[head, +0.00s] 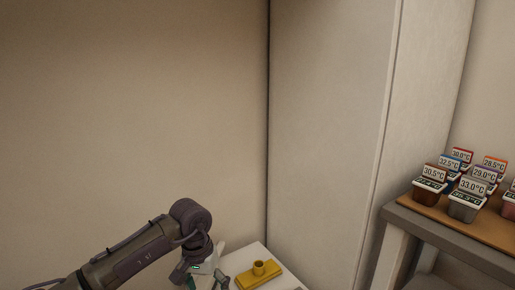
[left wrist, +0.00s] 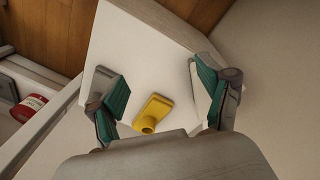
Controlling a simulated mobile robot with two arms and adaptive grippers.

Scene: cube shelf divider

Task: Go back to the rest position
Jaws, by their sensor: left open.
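My left arm comes in from the left in the head view and bends down to the left gripper (head: 206,280), which is partly cut off at the lower edge. In the left wrist view the left gripper (left wrist: 165,98) is open, its two green-padded fingers wide apart with nothing between the pads. A yellow block with a round raised neck (head: 259,274) lies on a white surface (head: 237,262), just right of the gripper. In the left wrist view the yellow block (left wrist: 154,111) shows below the open fingers, apart from them. My right gripper is in neither view.
A shelf or table (head: 448,244) at the right holds several small tubs with temperature labels (head: 465,207). A pale wall panel (head: 325,130) stands between it and the white surface. In the left wrist view, a red container (left wrist: 29,107) sits at the left.

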